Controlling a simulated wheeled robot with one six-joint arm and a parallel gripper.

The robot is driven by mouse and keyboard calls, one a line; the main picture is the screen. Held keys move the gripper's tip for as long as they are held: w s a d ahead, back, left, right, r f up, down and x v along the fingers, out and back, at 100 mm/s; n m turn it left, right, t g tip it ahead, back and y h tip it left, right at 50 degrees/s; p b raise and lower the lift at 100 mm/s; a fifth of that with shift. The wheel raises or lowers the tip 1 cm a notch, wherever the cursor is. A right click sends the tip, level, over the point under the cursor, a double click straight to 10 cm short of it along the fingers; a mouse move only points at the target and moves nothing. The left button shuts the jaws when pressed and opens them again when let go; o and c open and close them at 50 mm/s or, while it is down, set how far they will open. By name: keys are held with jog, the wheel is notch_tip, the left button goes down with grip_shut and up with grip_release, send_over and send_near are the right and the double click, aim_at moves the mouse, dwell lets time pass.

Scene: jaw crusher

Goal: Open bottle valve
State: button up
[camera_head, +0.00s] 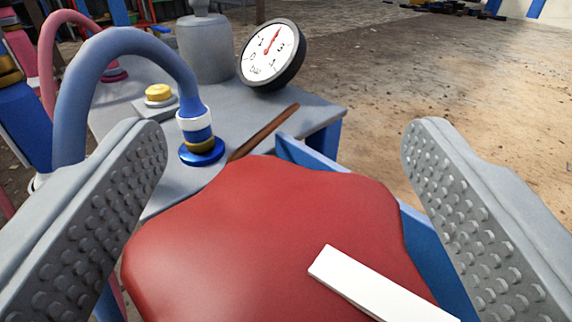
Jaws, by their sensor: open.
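A large red, lobed knob (265,225) with a white bar (375,290) on its face fills the bottom middle of the view. It looks like the bottle valve's handle, but no bottle shows. My gripper (285,135) is open, with one grey studded finger at the left and one at the right of the red knob. The knob lies between the two fingers in the picture, with a gap visible beside the right finger. The lower edge of the knob is cut off by the frame, and its stem is hidden.
Behind the knob is a grey-topped blue bench (245,120) with a round dial gauge (272,55), a grey cylinder (205,45), a yellow button (159,94) and a brown rod (263,132). A blue hose (125,42) arches at the left. Open floor (430,85) lies right.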

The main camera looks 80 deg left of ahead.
jog(key=s+d, duration=0.2)
jog(key=d, duration=1.5)
jog(key=shift+d, duration=0.15)
